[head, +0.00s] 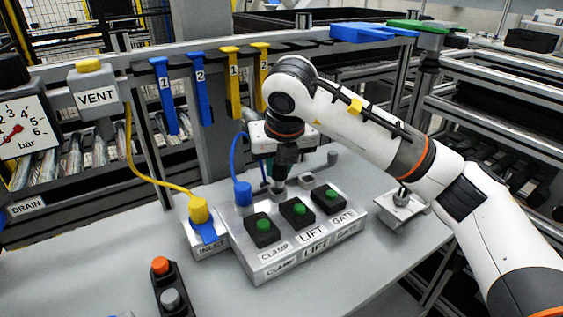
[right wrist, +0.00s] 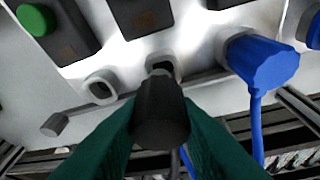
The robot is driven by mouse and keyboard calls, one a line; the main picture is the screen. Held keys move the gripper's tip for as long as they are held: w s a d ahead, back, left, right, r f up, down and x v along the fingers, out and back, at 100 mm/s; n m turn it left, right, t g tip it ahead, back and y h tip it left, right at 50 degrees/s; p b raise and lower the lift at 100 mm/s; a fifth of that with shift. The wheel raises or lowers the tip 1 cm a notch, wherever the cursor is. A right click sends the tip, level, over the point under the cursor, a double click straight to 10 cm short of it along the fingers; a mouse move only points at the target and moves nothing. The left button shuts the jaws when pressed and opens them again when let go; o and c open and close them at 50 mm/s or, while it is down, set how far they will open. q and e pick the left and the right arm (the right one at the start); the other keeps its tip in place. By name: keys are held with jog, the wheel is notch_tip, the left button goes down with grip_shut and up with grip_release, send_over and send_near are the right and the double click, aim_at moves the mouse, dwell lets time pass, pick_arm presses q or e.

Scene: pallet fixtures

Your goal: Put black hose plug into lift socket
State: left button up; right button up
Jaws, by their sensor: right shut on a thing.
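My right gripper (head: 279,174) is over the back of the grey valve box (head: 290,262), its green fingers shut on the black hose plug (right wrist: 160,114). In the right wrist view the plug's pale tip points at the middle socket, the lift socket (right wrist: 167,62), behind the LIFT button (head: 298,211). The tip overlaps the socket's opening; I cannot tell how deep it sits. The gate socket (right wrist: 100,88) beside it is empty. A blue plug (right wrist: 258,62) sits in the clamp socket on the other side. My left gripper is not in view.
A yellow plug (head: 199,209) with its hose stands at the INLET block left of the box. Blue and yellow numbered tags (head: 233,84) hang from the rail behind. A small switch box (head: 170,290) is at front left. The table's front right is clear.

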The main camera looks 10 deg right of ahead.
aim_at(282, 179)
jog(key=shift+s+d+f+b, duration=0.1)
jog(key=shift+d+f+b, duration=0.05)
jog(key=shift+f+b, duration=0.35)
jog(key=shift+s+d+f+b, duration=0.15)
jog(key=shift+f+b, duration=0.1)
jog(key=shift+f, duration=0.35)
jog(key=shift+w, duration=0.1)
jog(key=shift+a+f+b, duration=0.15)
jog(key=shift+f+b, duration=0.55)
jog(key=shift+f, duration=0.25)
grip_shut()
jog(key=shift+f, duration=0.1)
jog(key=shift+r, duration=0.2)
dwell(0.4)
jog(key=o, duration=1)
grip_release()
jog(key=shift+w, duration=0.1)
